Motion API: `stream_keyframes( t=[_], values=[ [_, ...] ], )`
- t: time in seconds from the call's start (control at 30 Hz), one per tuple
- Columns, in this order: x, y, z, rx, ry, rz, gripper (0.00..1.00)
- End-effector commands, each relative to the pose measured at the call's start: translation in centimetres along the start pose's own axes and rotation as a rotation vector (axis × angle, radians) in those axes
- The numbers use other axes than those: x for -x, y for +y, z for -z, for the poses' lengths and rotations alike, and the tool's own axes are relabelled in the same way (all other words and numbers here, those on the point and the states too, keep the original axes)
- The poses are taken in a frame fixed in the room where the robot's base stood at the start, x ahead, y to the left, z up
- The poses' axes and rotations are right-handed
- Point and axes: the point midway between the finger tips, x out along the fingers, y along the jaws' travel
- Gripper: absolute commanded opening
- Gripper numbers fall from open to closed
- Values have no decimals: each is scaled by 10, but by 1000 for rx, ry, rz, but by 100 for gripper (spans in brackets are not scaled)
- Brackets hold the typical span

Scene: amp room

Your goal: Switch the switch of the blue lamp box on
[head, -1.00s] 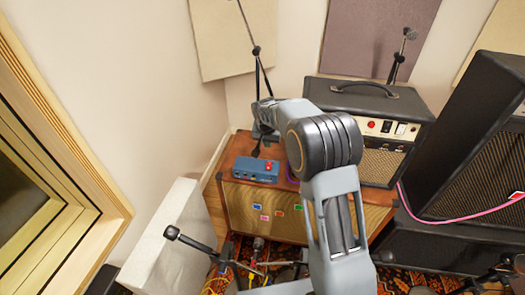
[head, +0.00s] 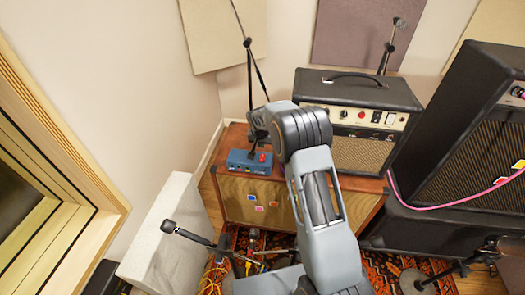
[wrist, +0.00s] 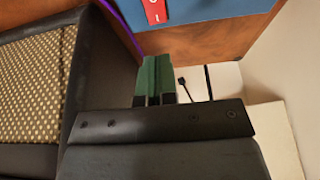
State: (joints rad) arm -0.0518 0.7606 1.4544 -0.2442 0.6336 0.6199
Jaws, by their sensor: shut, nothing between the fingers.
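The blue lamp box (head: 244,163) sits on top of the brown wooden cabinet, near its left end. Its red switch (head: 262,157) is on the right part of the box top. In the wrist view the blue box (wrist: 215,12) is at the top edge, with the red rocker switch (wrist: 155,10) and white marks on it, partly cut off. My gripper (head: 252,153) points down by the box, just left of the switch in the head view. In the wrist view its green fingers (wrist: 155,65) are together and empty, below the switch in the picture and seemingly apart from it.
A black amplifier (head: 357,100) stands right of the box on the wooden cabinet (head: 232,205). A mic stand (head: 247,60) rises behind. A large black speaker (head: 470,130) stands at right. A white block (head: 165,230) and another mic (head: 170,227) are at front left.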

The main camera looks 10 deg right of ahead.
Motion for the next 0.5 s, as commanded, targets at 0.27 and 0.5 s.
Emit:
stream_keyframes(
  t=[0.27, 0.5],
  values=[
    [-40, 0, -4, -1, -1, 0, 0],
    [-57, 0, -8, 0, 0, 0, 0]
  ],
)
